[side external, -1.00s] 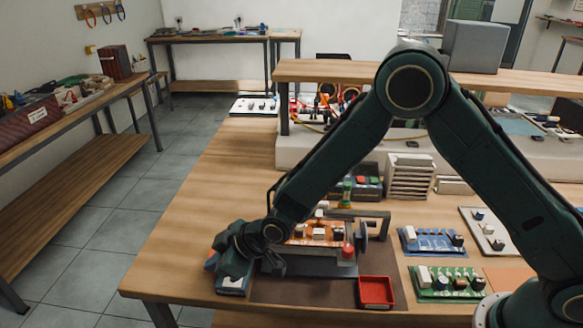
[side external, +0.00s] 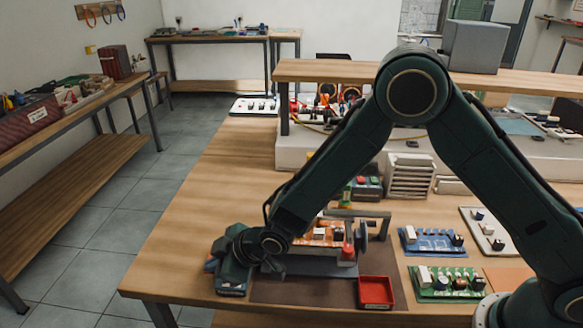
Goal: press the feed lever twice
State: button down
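A bench fixture (side external: 325,268) stands on a dark mat (side external: 290,292), with an orange board (side external: 325,235) on it. A red knob (side external: 347,251) shows at its front right, and a dark wheel and bar (side external: 372,222) at its back right. I cannot tell for sure which part is the feed lever. My gripper (side external: 232,272) is low at the fixture's left end, over a small blue and white item (side external: 231,291). My wrist hides the fixture's left part. The fingers are dark and blurred together, so their opening cannot be read, nor can any contact.
A red open bin (side external: 376,291) sits right of the fixture. Blue (side external: 432,241) and green (side external: 446,283) circuit boards lie further right. A grey stacked rack (side external: 410,176) stands behind. The wooden bench top (side external: 185,255) is clear to the left.

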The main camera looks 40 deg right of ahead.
jog(key=shift+r, duration=0.25)
dwell(0.3)
jog(key=shift+r, duration=0.7)
notch_tip(320, 180, up, 3)
jog(key=shift+s, duration=0.15)
jog(key=d+v, duration=0.1)
jog(key=v, duration=0.8)
jog(key=shift+w+d+r, duration=0.2)
jog(key=shift+w+r, duration=0.05)
